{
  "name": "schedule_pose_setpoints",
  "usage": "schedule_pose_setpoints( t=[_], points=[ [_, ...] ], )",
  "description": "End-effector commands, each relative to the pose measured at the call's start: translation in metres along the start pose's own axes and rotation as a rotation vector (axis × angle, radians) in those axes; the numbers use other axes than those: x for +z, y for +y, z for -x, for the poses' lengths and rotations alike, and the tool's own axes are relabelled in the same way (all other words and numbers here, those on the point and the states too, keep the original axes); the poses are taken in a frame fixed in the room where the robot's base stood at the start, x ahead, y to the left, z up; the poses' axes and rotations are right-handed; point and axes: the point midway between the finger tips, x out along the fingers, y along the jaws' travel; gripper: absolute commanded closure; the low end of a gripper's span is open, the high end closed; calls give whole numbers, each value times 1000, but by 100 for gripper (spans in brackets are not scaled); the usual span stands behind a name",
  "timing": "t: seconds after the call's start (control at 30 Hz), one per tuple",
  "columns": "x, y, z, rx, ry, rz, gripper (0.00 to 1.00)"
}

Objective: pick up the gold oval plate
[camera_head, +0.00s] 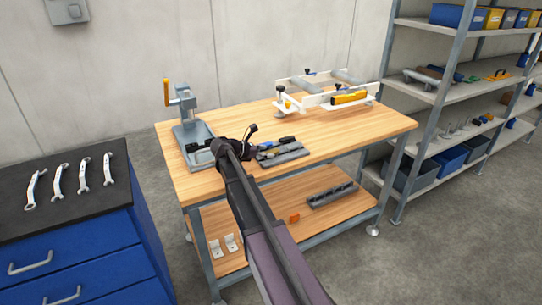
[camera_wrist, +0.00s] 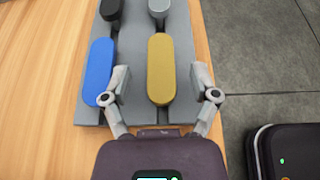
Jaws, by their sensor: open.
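The gold oval plate (camera_wrist: 161,72) lies lengthwise on a grey grooved tray (camera_wrist: 139,45) in the wrist view. My gripper (camera_wrist: 160,76) is open, with one finger on each side of the gold plate and a gap showing on both sides. The left finger is between the gold plate and a blue oval plate (camera_wrist: 98,68), close to the blue one. Whether the fingertips are level with the gold plate or above it I cannot tell. In the head view the tray (camera_head: 283,154) is on the wooden workbench, and my arm hides part of that area.
A black piece (camera_wrist: 109,8) and a grey piece (camera_wrist: 158,6) sit at the tray's far end. A lever press (camera_head: 187,121) stands on the bench's left, and a white frame fixture (camera_head: 313,99) at the back right. The bench's front right is clear.

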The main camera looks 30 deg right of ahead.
Motion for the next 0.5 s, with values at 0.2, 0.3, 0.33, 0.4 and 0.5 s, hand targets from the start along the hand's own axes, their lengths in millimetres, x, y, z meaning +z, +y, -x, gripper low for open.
schedule_pose_setpoints(
  t=[0.2, 0.3, 0.33, 0.4, 0.5],
  points=[
    [-1, -1, -25, -1, 0, -1, 23],
    [0, -1, -29, 0, 0, -1, 23],
    [0, -1, -29, 0, 0, -1, 23],
    [0, -1, -29, 0, 0, -1, 23],
    [0, -1, -29, 0, 0, -1, 23]
  ],
)
